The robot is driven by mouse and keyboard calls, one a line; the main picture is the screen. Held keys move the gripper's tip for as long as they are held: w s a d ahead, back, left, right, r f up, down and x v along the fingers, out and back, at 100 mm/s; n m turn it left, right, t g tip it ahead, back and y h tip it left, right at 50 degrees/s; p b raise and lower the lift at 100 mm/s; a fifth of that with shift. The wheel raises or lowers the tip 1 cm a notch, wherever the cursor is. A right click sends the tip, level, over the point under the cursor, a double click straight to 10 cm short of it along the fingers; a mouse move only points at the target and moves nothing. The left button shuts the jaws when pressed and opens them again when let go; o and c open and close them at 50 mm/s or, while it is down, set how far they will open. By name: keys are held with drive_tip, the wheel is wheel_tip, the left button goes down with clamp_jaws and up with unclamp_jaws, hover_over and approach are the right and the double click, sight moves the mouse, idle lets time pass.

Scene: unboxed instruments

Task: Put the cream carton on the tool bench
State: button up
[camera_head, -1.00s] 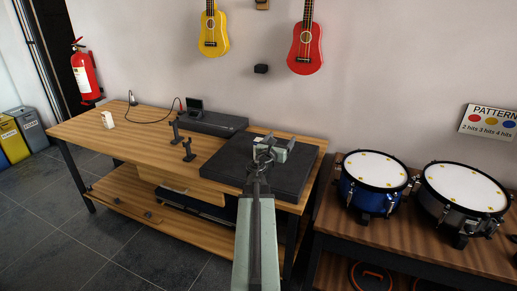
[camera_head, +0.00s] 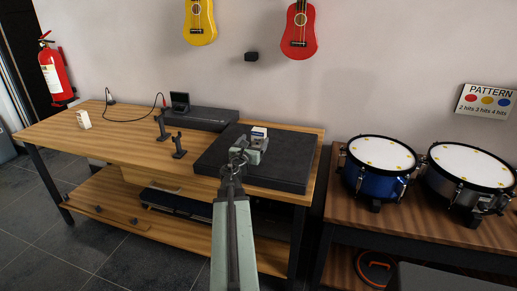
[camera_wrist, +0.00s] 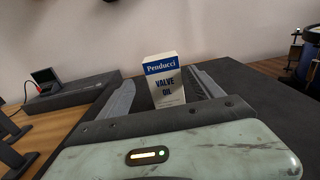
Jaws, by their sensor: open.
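A cream carton with a blue top band, lettered "Penducci Valve Oil" (camera_wrist: 165,88), stands upright between my gripper's fingers in the wrist view. In the head view the carton (camera_head: 259,132) shows just beyond my gripper (camera_head: 254,144), over the dark slab at the right end of the wooden tool bench (camera_head: 120,150). My gripper (camera_wrist: 160,90) is open, one finger on each side of the carton. Its base is partly hidden by my gripper, so I cannot tell whether it touches the slab. Another small pale carton (camera_head: 83,119) stands at the bench's left end.
The dark slab (camera_head: 290,172) lies flat on the bench. Two dark stands (camera_head: 178,146) and a dark case with a small screen (camera_head: 200,118) are left of it. Drums (camera_head: 380,165) stand on a table to the right. Bare wood shows at the bench's left.

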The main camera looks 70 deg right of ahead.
drive_tip(key=shift+s+f+b, duration=0.1)
drive_tip(key=shift+f+b, duration=0.35)
drive_tip(key=shift+f, duration=0.35)
drive_tip(key=d, duration=0.8)
drive_tip(key=shift+r, duration=0.25)
drive_tip(key=c, duration=1.6)
wheel_tip(320, 180, up, 10)
drive_tip(key=p, duration=1)
drive_tip(key=shift+r+p, duration=0.15)
drive_tip(key=shift+p, duration=0.25)
